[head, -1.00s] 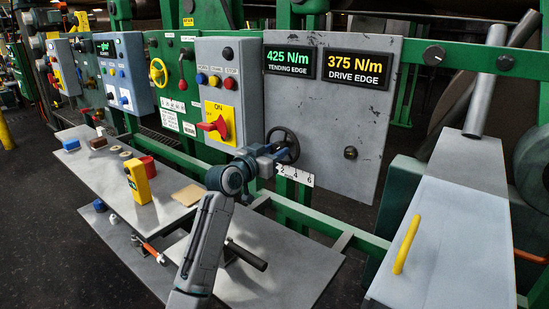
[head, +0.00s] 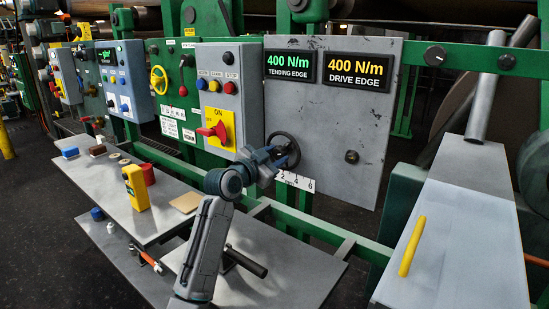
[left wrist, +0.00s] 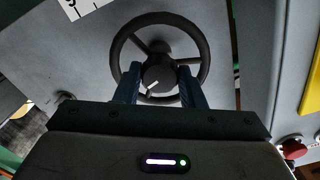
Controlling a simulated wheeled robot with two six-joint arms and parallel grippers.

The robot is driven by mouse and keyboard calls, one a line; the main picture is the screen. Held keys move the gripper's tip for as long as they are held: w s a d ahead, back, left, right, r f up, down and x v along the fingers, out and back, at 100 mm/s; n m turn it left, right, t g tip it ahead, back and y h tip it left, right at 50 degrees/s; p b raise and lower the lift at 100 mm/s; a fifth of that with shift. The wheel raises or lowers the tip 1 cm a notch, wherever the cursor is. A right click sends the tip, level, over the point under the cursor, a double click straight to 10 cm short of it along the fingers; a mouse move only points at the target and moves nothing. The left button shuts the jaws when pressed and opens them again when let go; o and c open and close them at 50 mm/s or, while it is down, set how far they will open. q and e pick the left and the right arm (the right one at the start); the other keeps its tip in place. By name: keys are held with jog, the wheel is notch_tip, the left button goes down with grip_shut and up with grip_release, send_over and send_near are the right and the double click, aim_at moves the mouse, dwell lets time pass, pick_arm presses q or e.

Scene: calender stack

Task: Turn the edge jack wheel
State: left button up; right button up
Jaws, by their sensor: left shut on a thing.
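The edge jack wheel (head: 285,149) is a dark spoked handwheel at the lower left of the grey panel (head: 345,110). In the left wrist view the wheel (left wrist: 158,18) faces me, with a white mark on its hub. My left gripper (head: 276,157) is at the wheel. In the left wrist view its two blue fingers (left wrist: 159,82) are shut on the hub, inside the rim. The panel's displays read 400 N/m for the tending edge (head: 290,66) and 400 N/m for the drive edge (head: 357,70). My right gripper is not in view.
A red rotary switch (head: 212,131) on a yellow plate is left of the wheel. A numbered scale (head: 296,181) is just below it. A shelf (head: 110,193) holds a yellow device (head: 136,188) and small items. A green rail (head: 325,233) runs below the panel.

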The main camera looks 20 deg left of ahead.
pick_arm(q)
jog(key=shift+f, duration=0.15)
jog(key=o, duration=1)
jog(key=shift+s, duration=0.1)
jog(key=shift+s+a, duration=0.15)
jog(key=shift+s, duration=0.15)
jog(key=v, duration=1)
jog(key=shift+b, duration=0.4)
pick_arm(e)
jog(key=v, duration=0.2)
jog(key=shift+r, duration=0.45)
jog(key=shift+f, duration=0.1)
